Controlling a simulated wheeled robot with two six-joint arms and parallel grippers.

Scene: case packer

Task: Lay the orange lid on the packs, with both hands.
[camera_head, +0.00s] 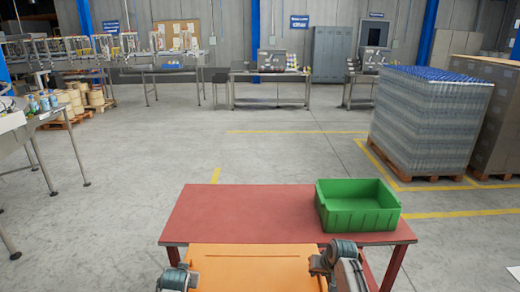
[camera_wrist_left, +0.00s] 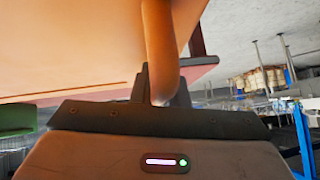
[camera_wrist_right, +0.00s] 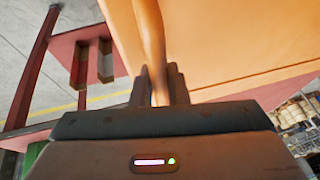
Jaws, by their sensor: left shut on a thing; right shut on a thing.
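The orange lid (camera_head: 255,270) is at the bottom middle of the head view, in front of the red table's near edge and partly over it. My left gripper (camera_head: 183,278) is at its left side and my right gripper (camera_head: 326,262) at its right side. In the left wrist view, the jaws (camera_wrist_left: 160,88) are shut on a rounded orange part of the lid (camera_wrist_left: 158,45). In the right wrist view, the jaws (camera_wrist_right: 158,82) are shut on a similar orange part of the lid (camera_wrist_right: 151,40). No packs can be made out on the table; the lid hides part of the view.
The red table (camera_head: 245,212) is bare on its left and middle. An empty-looking green crate (camera_head: 360,220) stands at its right end. A tall wrapped pallet of bottles (camera_head: 425,125) stands on the floor behind right. Open floor lies beyond the table.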

